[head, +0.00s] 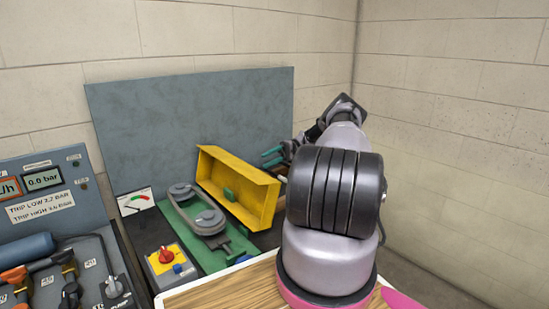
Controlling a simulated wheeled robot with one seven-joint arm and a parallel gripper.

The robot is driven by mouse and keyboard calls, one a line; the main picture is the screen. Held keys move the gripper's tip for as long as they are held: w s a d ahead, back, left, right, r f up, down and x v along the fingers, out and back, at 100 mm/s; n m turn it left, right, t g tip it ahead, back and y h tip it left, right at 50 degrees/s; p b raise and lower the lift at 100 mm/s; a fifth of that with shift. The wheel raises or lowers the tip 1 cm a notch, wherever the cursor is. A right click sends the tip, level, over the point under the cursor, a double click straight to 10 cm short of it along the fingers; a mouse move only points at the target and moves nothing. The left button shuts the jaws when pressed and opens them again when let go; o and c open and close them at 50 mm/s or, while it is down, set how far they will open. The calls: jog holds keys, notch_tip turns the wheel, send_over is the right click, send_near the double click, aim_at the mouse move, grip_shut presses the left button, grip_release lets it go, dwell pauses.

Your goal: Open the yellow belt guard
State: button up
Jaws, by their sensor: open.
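The yellow belt guard (262,198) is tipped up on its edge at the right of the green base plate (181,234), its hollow side facing left. The grey belt and pulleys (203,214) on the plate are exposed to its left. My gripper (272,157) is just behind and right of the guard's far end. Its green-tipped fingers are apart with nothing seen between them. My arm covers the space to the right of the guard, and I cannot tell whether the gripper touches it.
A yellow switch box with a red knob (166,255) stands at the front left of the plate. A gauge card (135,201) is behind it. A grey panel (190,120) rises at the back. A control console (45,205) fills the left. A wooden top (235,289) is in front.

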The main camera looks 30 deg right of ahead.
jog(key=shift+v, duration=2.25)
